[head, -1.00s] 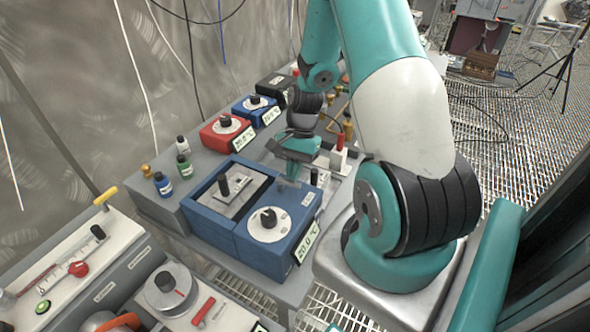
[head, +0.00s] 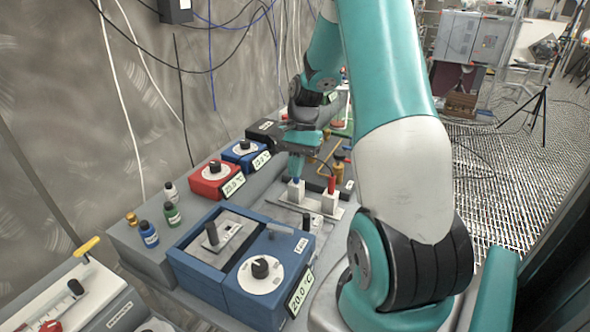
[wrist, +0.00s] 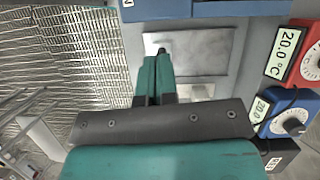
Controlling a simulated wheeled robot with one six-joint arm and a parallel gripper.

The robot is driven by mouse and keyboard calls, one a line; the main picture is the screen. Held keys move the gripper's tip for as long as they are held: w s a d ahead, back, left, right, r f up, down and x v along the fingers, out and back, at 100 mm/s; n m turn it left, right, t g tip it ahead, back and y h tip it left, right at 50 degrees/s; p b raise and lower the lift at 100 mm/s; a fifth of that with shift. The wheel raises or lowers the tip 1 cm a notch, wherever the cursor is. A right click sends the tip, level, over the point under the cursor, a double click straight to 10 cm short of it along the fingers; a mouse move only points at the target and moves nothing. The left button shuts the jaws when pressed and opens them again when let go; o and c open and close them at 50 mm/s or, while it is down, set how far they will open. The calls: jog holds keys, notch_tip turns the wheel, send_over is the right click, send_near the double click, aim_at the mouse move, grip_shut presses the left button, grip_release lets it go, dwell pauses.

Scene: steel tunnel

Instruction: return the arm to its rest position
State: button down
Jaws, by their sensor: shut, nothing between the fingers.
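My arm reaches over the bench in the head view. The wrist view shows no object held.
A blue unit with a dial (head: 260,268) stands in front. A red unit (head: 215,180) and a smaller blue unit (head: 244,154) stand left of my gripper. A red-topped white block (head: 331,196) and small bottles (head: 149,233) are near. Grating floor lies right.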

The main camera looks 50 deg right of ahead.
jog(key=shift+r, duration=0.1)
dwell(0.5)
jog(key=s+a+r+n, duration=0.1)
jog(key=a+r+n, duration=0.2)
jog(key=a, duration=0.6)
jog(key=s+a+r+n+b, duration=0.1)
jog(key=s+a+r+n, duration=0.1)
jog(key=a+n, duration=0.5)
jog(key=s+a+r+n+t+b, duration=0.1)
jog(key=a+r+n, duration=0.3)
jog(key=a, duration=0.7)
jog(key=shift+s+a+r+n+h, duration=0.15)
jog(key=shift+s+r+n+h, duration=0.25)
jog(key=shift+s+n, duration=0.25)
jog(key=c, duration=1.4)
grip_release()
jog(key=s+a+r+n, duration=0.1)
jog(key=s+a+n, duration=0.5)
jog(key=s, duration=0.2)
jog(key=shift+s+a+y, duration=0.3)
jog(key=shift+y, duration=0.1)
jog(key=o, duration=0.3)
jog(key=shift+r+n, duration=0.15)
jog(key=shift+n, duration=0.1)
